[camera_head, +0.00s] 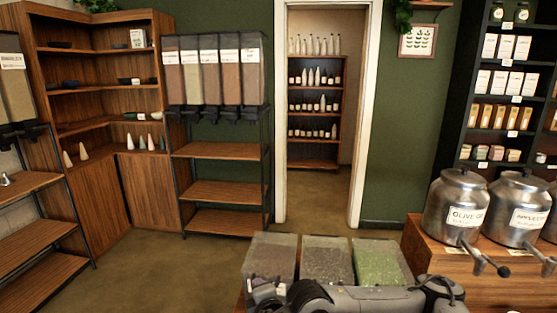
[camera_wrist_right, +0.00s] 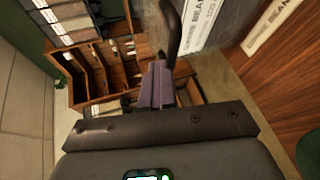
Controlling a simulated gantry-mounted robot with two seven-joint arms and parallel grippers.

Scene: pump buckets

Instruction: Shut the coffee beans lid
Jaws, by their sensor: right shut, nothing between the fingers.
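Three clear-sided bins stand at the bottom centre of the head view: a left one with greyish-brown contents (camera_head: 271,252), a middle one with dark speckled contents (camera_head: 327,262) and a right one with green contents (camera_head: 382,264). My right gripper (camera_head: 262,288) is shut and empty, in front of the left bin. In the right wrist view its purple fingers (camera_wrist_right: 157,83) are together, just below a dark curved handle-like part (camera_wrist_right: 172,28). Beside that, a white label (camera_wrist_right: 203,22) reads partly "BEAN". I cannot tell how the lid stands. My left gripper is out of view.
Metal canisters (camera_head: 455,206) with taps stand on a wooden counter (camera_head: 480,262) at right. A dispenser rack (camera_head: 217,160) and wooden shelves (camera_head: 100,95) stand at back left. A doorway (camera_head: 320,190) is behind, with open floor (camera_head: 170,260) before it.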

